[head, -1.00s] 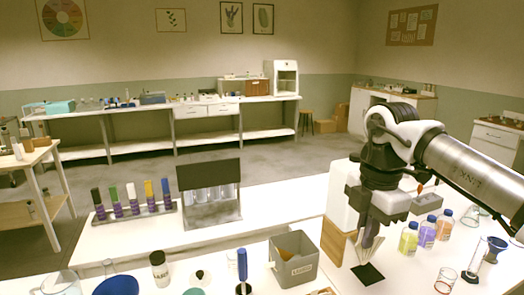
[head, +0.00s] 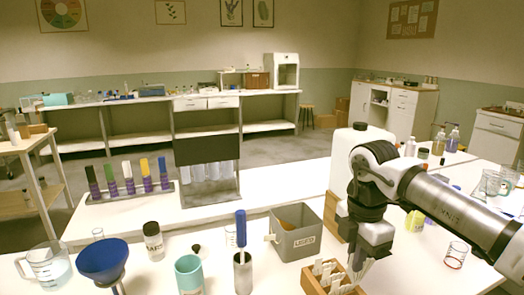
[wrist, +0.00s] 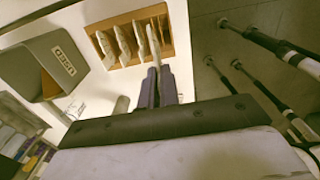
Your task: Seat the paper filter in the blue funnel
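The blue funnel (head: 102,258) stands upright at the front left of the bench in the head view, its wide mouth open and no paper visible in it. A wooden rack (head: 316,286) at the front holds several white folded paper filters (head: 322,268); it also shows in the wrist view (wrist: 104,20). My gripper (head: 356,278) points down at the rack's right end. In the wrist view its two dark fingers (wrist: 158,72) are close together, in line with the end filter (wrist: 155,42). Whether they grip that filter is not clear.
A grey labelled box (head: 300,243) stands behind the rack. A metal holder with a blue-handled tool (head: 241,228), a teal cup (head: 188,275), a black-capped bottle (head: 153,241) and a glass beaker (head: 48,266) line the front. A white jug (head: 347,160) stands behind my arm.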

